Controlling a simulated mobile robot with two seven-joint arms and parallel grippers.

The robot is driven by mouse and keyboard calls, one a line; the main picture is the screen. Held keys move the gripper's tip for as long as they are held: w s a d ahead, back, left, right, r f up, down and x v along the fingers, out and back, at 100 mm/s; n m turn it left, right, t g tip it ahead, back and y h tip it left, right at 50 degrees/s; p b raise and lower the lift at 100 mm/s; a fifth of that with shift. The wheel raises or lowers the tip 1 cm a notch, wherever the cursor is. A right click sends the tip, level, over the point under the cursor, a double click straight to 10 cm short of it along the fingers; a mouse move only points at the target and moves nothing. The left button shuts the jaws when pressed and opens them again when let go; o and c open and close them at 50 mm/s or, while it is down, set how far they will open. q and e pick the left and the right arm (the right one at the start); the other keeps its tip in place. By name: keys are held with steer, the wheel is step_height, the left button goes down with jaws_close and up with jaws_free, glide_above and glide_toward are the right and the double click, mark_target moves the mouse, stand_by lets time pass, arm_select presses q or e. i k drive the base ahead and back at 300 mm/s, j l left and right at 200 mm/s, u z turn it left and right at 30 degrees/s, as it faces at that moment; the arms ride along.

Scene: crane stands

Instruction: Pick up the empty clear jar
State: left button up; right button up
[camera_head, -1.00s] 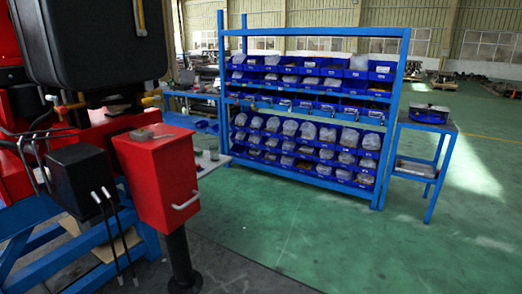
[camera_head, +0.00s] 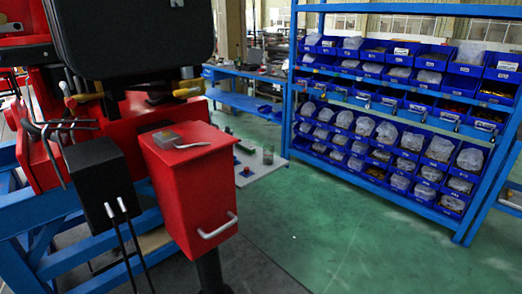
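A small clear jar (camera_head: 268,155) stands upright near the right end of a low grey-white surface (camera_head: 262,172), just behind and right of the red box. It is small in the view, and I cannot tell whether anything is in it. Neither of my grippers is in view.
A red box (camera_head: 192,185) with a metal handle stands in front, beside red machinery and a black box (camera_head: 97,180). A blue rack (camera_head: 470,232) of bins stands at the right. A blue workbench (camera_head: 243,99) is behind. Green floor (camera_head: 335,240) is clear in the middle.

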mark_target(268, 155)
steer(key=i+l, duration=0.8)
steer(key=i, duration=0.2)
steer(key=i+l+z, duration=0.1)
steer(key=i+l, duration=0.65)
steer(key=i, duration=0.3)
